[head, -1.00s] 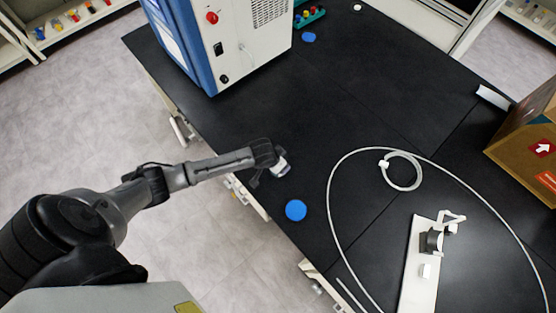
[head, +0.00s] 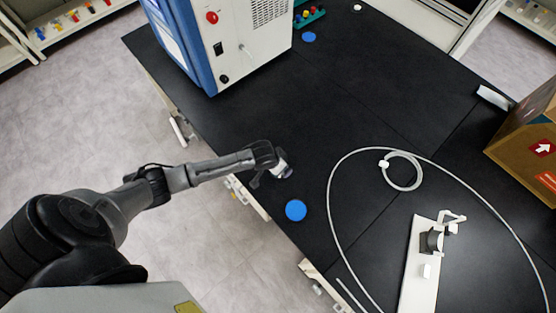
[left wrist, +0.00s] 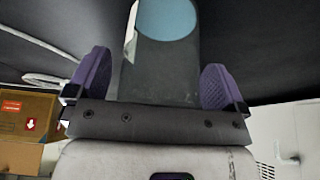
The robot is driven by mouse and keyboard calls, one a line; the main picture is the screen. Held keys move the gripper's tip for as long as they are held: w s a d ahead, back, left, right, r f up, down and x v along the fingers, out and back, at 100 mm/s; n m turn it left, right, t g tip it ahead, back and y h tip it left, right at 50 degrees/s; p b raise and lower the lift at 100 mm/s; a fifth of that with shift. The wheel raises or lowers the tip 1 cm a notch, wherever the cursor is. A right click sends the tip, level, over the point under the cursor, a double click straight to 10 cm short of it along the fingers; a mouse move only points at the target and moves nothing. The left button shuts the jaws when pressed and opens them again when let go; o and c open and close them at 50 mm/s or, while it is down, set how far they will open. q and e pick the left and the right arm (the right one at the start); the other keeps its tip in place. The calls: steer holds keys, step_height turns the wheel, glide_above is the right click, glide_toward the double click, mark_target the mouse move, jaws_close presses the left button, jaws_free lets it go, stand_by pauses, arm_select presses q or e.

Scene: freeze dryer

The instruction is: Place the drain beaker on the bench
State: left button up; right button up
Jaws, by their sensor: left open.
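The drain beaker (left wrist: 160,75) shows in the left wrist view as a see-through grey cylinder with a pale strip along its left edge. A light blue round area (left wrist: 168,18) shows at its far end; I cannot tell if it belongs to the beaker. My left gripper (left wrist: 158,82) is open, with a purple pad on either side of the beaker. A small gap shows at the left pad; contact at the right pad is unclear. In the head view my left gripper (head: 273,174) is at the black bench's (head: 345,95) left edge, with a small whitish beaker part at its tips.
A blue disc (head: 296,210) lies on the bench near the gripper. The blue and white freeze dryer (head: 235,40) stands behind. A looped white tube (head: 332,190), a white stand (head: 418,275) and a cardboard box (head: 530,140) are to the right. Bench between dryer and tube is clear.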

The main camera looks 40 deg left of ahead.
arm_select(q)
steer(key=shift+r, duration=0.1)
steer(key=shift+r, duration=0.25)
steer(key=p+v, duration=0.2)
steer(key=v, duration=1)
steer(key=s+d, duration=0.4)
steer(key=s, duration=0.3)
steer(key=s+d+r+m, duration=0.1)
steer(key=s+d, duration=0.3)
steer(key=s, duration=0.3)
steer(key=shift+s+d+r+g+h, duration=0.15)
steer(key=shift+d+r+g+h, duration=0.1)
steer(key=shift+r+g+h, duration=0.1)
steer(key=shift+o, duration=0.2)
steer(key=s, duration=0.1)
steer(key=s+r, duration=0.1)
steer(key=s, duration=0.1)
steer(key=s+a, duration=0.1)
steer(key=s, duration=0.1)
steer(key=shift+r, duration=0.4)
steer(key=shift+s+a+r+y, duration=0.15)
steer(key=shift+s+y, duration=0.15)
steer(key=shift+y, duration=0.15)
